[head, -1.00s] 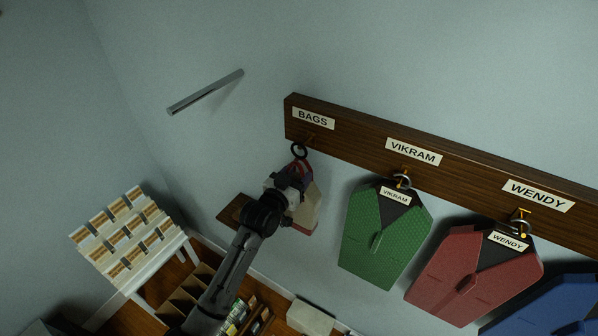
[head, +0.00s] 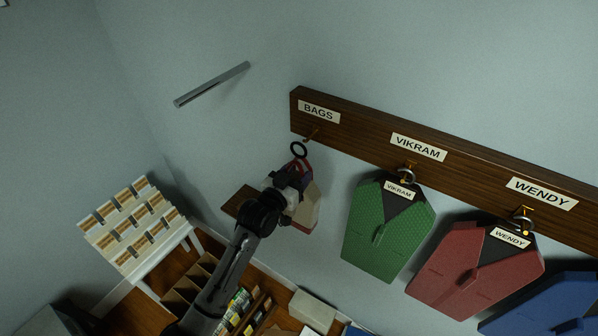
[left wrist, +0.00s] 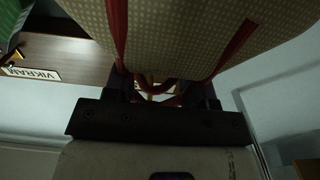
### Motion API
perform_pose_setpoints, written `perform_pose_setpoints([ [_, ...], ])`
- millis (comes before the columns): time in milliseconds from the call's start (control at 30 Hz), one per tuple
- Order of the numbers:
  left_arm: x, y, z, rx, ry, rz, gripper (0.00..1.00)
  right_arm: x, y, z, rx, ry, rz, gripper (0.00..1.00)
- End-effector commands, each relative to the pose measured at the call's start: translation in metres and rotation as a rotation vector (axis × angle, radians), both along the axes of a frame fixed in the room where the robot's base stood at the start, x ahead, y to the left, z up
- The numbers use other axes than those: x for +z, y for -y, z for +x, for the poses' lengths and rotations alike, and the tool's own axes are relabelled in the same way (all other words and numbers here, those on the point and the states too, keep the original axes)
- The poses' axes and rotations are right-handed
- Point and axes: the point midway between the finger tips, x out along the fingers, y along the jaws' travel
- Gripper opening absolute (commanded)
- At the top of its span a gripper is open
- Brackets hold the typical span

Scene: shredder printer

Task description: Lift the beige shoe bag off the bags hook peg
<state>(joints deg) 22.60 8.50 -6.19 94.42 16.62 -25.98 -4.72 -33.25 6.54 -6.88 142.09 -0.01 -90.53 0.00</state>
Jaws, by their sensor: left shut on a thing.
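The beige shoe bag (head: 309,208) hangs below the left end of the hook board, partly hidden by my left gripper (head: 294,176). A dark ring (head: 299,150) shows above the gripper, just below and left of the brass bags peg (head: 313,132). I cannot tell whether it still touches the peg tip. In the left wrist view the bag (left wrist: 185,35) is beige with a dotted weave and red straps. The left gripper (left wrist: 162,92) is shut on its red strap there. My right gripper is in neither view.
The dark wooden board (head: 360,130) carries labels for bags, Vikram and Wendy. A pale rack (head: 135,230) and shelves stand below left. A grey bar (head: 212,84) is on the wall.

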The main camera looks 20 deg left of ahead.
Motion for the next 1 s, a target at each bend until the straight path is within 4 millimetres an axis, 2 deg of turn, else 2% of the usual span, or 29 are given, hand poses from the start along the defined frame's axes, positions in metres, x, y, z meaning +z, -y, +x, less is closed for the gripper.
perform_pose_setpoints([
  [500, 0.001, -0.007, -0.038, 0.0, 0.002, 0.0, 0.07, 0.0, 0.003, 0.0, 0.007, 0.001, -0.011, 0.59],
  [1000, 0.001, -0.008, -0.046, 0.0, 0.002, 0.0, 0.07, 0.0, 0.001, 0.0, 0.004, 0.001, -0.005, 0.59],
])
